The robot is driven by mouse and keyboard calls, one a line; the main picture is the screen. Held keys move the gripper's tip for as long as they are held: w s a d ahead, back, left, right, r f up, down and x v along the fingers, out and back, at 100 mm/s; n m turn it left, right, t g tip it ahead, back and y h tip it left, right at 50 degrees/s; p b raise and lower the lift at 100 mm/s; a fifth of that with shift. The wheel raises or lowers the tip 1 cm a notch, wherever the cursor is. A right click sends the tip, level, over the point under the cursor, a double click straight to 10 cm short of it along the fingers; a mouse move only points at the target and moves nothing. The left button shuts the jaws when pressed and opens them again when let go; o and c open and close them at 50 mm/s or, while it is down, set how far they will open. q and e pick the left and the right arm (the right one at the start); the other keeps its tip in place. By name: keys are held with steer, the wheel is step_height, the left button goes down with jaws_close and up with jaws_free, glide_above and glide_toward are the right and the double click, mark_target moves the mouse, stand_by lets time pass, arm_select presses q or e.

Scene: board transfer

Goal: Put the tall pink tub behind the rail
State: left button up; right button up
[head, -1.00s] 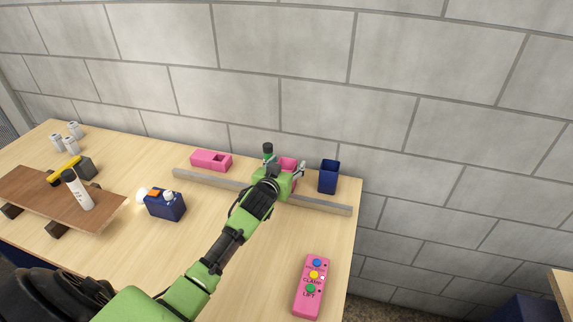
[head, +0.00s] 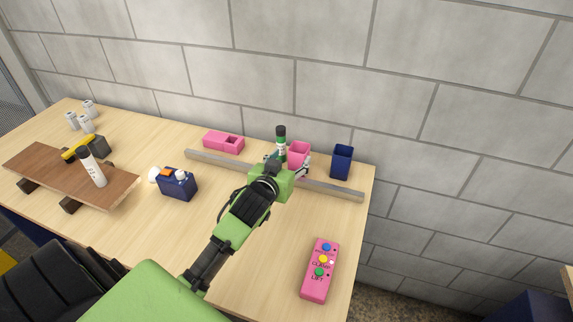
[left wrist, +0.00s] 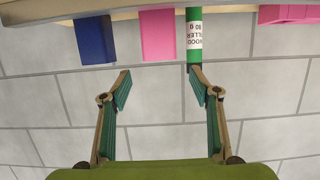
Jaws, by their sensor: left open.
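The tall pink tub (head: 299,150) stands upright behind the rail (head: 335,189), between a green-and-white wood filler tube (head: 281,140) and a tall navy tub (head: 341,161). My left gripper (head: 287,164) is open and empty at the rail, on the near side of the pink tub, and partly hides its lower part. In the left wrist view the pink tub (left wrist: 157,35) lies beyond the open fingertips (left wrist: 160,80), apart from both. My right gripper is not in view.
A low pink box with an opening (head: 223,141) is behind the rail's left end. A pink button box (head: 319,270) lies at front right. A navy box (head: 177,184) and a brown board (head: 70,175) are on the left. The block wall (head: 300,70) is close behind.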

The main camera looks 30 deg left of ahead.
arm_select(q)
steer(key=shift+v, duration=1.35)
